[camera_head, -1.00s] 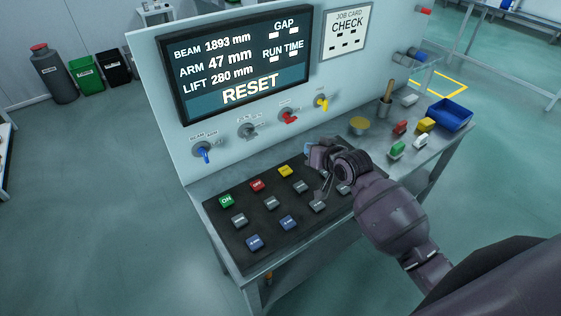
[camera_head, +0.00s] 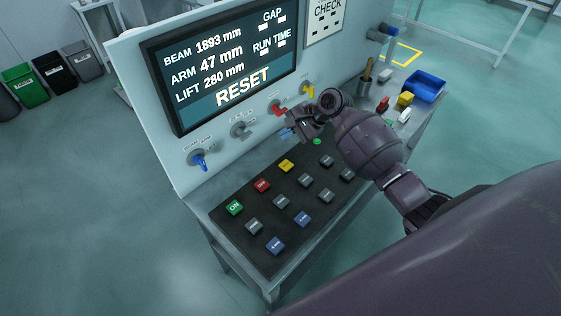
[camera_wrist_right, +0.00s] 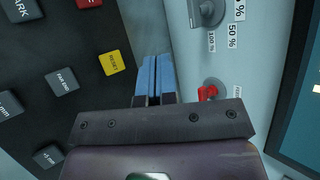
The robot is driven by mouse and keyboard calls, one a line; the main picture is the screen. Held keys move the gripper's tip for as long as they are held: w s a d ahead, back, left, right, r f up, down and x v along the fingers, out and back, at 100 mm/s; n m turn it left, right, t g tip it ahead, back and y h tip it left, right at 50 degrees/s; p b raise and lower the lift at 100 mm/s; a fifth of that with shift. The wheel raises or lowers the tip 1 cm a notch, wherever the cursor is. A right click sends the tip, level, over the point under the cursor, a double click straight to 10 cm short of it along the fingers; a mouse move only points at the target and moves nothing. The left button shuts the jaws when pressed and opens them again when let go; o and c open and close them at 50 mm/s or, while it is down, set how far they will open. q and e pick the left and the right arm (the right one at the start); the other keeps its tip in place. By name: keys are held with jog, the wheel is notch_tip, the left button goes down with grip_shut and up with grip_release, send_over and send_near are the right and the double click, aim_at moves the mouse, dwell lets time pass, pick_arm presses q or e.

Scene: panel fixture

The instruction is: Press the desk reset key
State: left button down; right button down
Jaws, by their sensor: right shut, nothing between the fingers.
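The yellow reset key (camera_head: 286,165) sits in the back row of the black key panel (camera_head: 232,235), right of a red key. It also shows in the right wrist view (camera_wrist_right: 112,63) with its lettering. My right gripper (camera_head: 287,133) is shut and empty, behind the yellow key in the head view, beside the upright panel. In the right wrist view its blue fingertips (camera_wrist_right: 153,64) are together, just right of the yellow key and apart from it in the picture. The screen (camera_head: 225,65) reads RESET. My left gripper is not in view.
Blue (camera_head: 200,161), grey, red (camera_head: 276,108) and yellow knobs line the upright panel close to my right gripper. Green (camera_head: 235,207), red (camera_head: 262,185), grey and blue keys surround the reset key. A blue bin (camera_head: 424,87) and small blocks stand at the bench's right.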

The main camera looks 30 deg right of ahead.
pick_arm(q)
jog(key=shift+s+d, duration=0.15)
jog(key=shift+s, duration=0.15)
pick_arm(e)
jog(key=shift+s+a+f+m+g, duration=0.15)
jog(key=shift+s+m+g, duration=0.35)
jog(key=shift+s+m, duration=0.3)
jog(key=shift+w, duration=0.15)
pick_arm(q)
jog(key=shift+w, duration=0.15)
pick_arm(e)
jog(key=b, duration=0.2)
send_over(287, 166)
notch_tip(287, 166, down, 4)
jog(key=shift+w+f, duration=0.1)
jog(key=shift+f, duration=0.15)
jog(key=shift+f+b, duration=0.95)
jog(key=shift+b, duration=0.3)
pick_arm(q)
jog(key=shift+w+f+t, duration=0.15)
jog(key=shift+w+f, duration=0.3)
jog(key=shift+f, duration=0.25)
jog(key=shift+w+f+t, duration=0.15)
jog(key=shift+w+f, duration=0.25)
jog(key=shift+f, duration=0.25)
pick_arm(e)
jog(key=shift+f, duration=1.15)
